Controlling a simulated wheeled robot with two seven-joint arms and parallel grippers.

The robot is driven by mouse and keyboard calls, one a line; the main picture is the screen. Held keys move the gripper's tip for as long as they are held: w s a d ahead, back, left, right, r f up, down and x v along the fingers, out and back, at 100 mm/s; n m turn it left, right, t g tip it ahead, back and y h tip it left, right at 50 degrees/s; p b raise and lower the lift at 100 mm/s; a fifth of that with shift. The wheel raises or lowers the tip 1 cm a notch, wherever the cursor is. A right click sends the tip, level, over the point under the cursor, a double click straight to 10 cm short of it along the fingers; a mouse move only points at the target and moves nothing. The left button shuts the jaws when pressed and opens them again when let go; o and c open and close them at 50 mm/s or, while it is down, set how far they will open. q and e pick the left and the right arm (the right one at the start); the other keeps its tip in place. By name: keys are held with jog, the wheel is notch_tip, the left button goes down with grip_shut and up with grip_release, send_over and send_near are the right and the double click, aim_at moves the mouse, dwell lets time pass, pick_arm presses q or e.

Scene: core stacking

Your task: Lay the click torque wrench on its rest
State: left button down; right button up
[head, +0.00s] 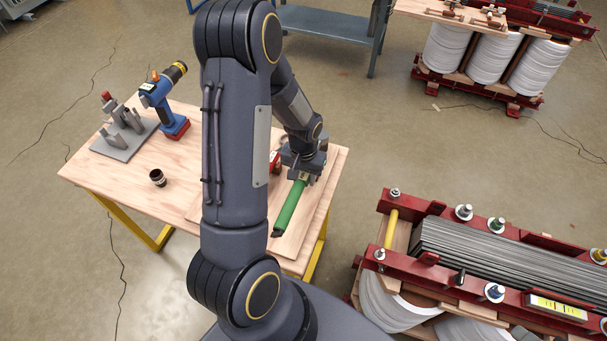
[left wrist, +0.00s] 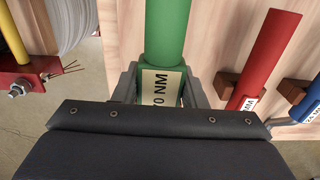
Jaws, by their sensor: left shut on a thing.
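My left gripper (head: 302,172) is shut on a green click torque wrench (head: 290,208), over the right part of the wooden table. In the left wrist view, the fingers (left wrist: 161,88) stand on both sides of the green wrench (left wrist: 167,32) at its pale label, where "0 NM" can be read. A red wrench (left wrist: 262,58) lies beside it on brown wooden blocks (left wrist: 288,80), and a blue one (left wrist: 303,105) is at the right edge. I cannot tell whether the green wrench touches a rest. My right gripper is not in view.
The wooden table (head: 133,185) also holds a blue cordless tool (head: 165,105), a grey fixture (head: 122,135) and a small dark cup-like part (head: 157,177). My left arm hides its middle. A red-framed transformer core (head: 490,265) stands close on the right.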

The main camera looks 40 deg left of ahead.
pick_arm(q)
jog(key=shift+f, duration=0.35)
jog(key=c, duration=0.8)
grip_release()
jog(key=shift+r, duration=0.1)
notch_tip(320, 180, up, 7)
jog(key=shift+r+b, duration=0.1)
jog(key=shift+b, duration=0.2)
jog(key=shift+r, duration=0.25)
